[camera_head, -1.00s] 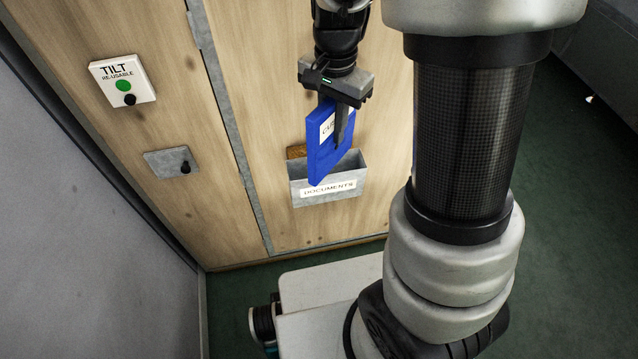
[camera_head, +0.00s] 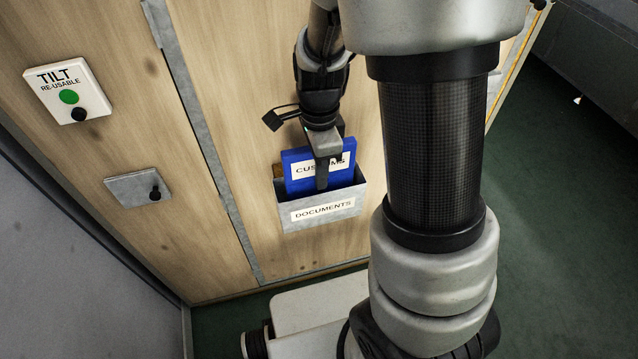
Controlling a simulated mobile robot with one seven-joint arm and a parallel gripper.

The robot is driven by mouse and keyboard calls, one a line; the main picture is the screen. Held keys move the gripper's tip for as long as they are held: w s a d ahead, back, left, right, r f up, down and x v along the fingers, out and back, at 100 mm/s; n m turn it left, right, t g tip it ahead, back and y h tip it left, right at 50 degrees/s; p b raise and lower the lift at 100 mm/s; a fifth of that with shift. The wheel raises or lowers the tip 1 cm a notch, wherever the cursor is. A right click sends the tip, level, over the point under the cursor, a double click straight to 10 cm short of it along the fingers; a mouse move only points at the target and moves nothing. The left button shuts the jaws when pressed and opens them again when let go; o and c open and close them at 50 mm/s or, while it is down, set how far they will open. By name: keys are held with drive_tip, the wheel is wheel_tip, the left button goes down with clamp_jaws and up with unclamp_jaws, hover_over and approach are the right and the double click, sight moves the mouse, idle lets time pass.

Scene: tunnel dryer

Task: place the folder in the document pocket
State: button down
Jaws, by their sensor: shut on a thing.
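The blue folder (camera_head: 297,179) carries a white label reading CUSTOMS. Its lower part is hidden behind the front wall of the grey document pocket (camera_head: 296,226), which is labelled DOCUMENTS and fixed to the wooden panel. The folder's face is roughly parallel to the pocket's front. My gripper (camera_head: 322,180) points down over the folder, with one finger in front of its label, and is shut on it. The other finger is hidden behind the folder. Whether the folder touches the pocket's bottom cannot be seen.
A white TILT RE-USABLE plate (camera_head: 70,92) with a green dot and black knob is on the wooden panel at left. Below it is a grey plate (camera_head: 135,188) with a black knob. Green floor (camera_head: 560,250) is open at right.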

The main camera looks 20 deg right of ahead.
drive_tip(key=shift+f+b, duration=0.4)
drive_tip(key=shift+f, duration=1.2)
drive_tip(key=shift+f, duration=0.2)
drive_tip(key=c, duration=1.9)
unclamp_jaws()
